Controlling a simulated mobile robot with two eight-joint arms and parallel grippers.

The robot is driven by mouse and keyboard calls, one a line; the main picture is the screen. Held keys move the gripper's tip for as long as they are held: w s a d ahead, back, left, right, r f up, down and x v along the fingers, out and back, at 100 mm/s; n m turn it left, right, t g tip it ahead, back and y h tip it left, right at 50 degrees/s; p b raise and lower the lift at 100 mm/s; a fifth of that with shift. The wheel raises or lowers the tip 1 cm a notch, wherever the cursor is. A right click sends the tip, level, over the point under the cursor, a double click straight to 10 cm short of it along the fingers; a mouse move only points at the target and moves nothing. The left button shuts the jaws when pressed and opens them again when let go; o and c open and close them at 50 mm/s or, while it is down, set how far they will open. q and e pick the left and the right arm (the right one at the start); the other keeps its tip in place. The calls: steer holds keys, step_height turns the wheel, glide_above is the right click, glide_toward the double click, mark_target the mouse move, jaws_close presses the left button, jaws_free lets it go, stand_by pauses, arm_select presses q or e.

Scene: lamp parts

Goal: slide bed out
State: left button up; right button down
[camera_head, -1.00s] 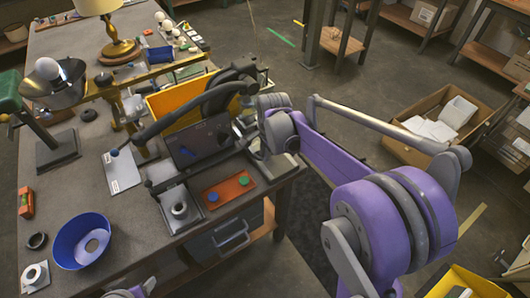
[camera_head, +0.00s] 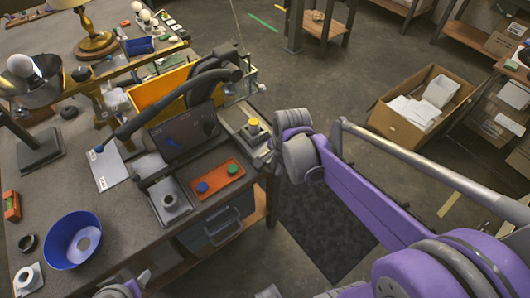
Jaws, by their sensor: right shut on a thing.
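A press-like machine with a dark panel (camera_head: 183,138) stands at the table's right end. A grey bed (camera_head: 240,112) with a yellow knob lies at its right side, by the table edge. My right gripper (camera_head: 264,157) is at the front right edge of this bed and appears shut on it; the exact contact is small and partly hidden by my wrist. My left gripper (camera_head: 138,284) is at the bottom edge, in front of the table and away from the machine; its fingers are mostly cut off.
An orange plate with blue and green buttons (camera_head: 218,178) and a grey holder with a white ring (camera_head: 170,203) sit in front of the machine. A blue bowl (camera_head: 60,252) and a lamp (camera_head: 93,42) are on the table.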

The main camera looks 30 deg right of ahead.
steer(key=s, duration=0.3)
steer(key=shift+s+d, duration=0.15)
steer(key=shift+s, duration=0.25)
steer(key=c, duration=1.1)
jaws_free()
steer(key=shift+o, duration=1.2)
steer(key=shift+s, duration=0.2)
steer(key=shift+w+r, duration=0.1)
